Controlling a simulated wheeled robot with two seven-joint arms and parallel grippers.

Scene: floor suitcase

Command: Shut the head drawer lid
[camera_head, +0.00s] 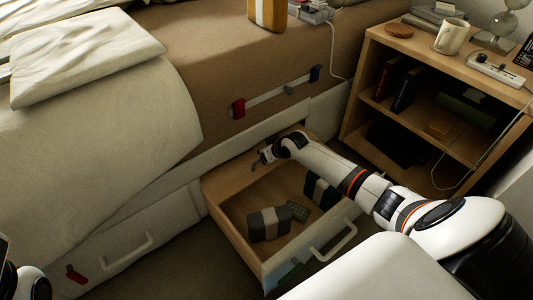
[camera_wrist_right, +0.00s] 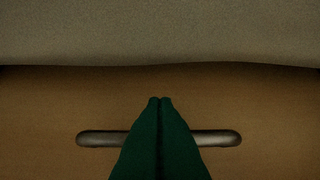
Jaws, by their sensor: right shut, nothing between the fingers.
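The open drawer (camera_head: 235,225) is pulled out from under the bed, its white front with a pale handle (camera_head: 335,241) facing the lower right. My right arm reaches over it from the right. The right gripper (camera_head: 262,160) is small and dark at the drawer's back edge. In the right wrist view its green fingers (camera_wrist_right: 161,101) are shut and empty, in front of a brown panel (camera_wrist_right: 40,105) with a long rounded slot (camera_wrist_right: 105,138). I cannot tell for sure whether this panel is the lid, or whether the fingers touch it. My left gripper is out of view.
A striped grey bundle (camera_head: 268,224) and a small dark green item (camera_head: 298,211) lie inside the drawer. A wooden shelf unit (camera_head: 355,115) stands at the right, with a mug (camera_head: 452,36) on top. A closed drawer with a white handle (camera_head: 130,251) is at the lower left.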

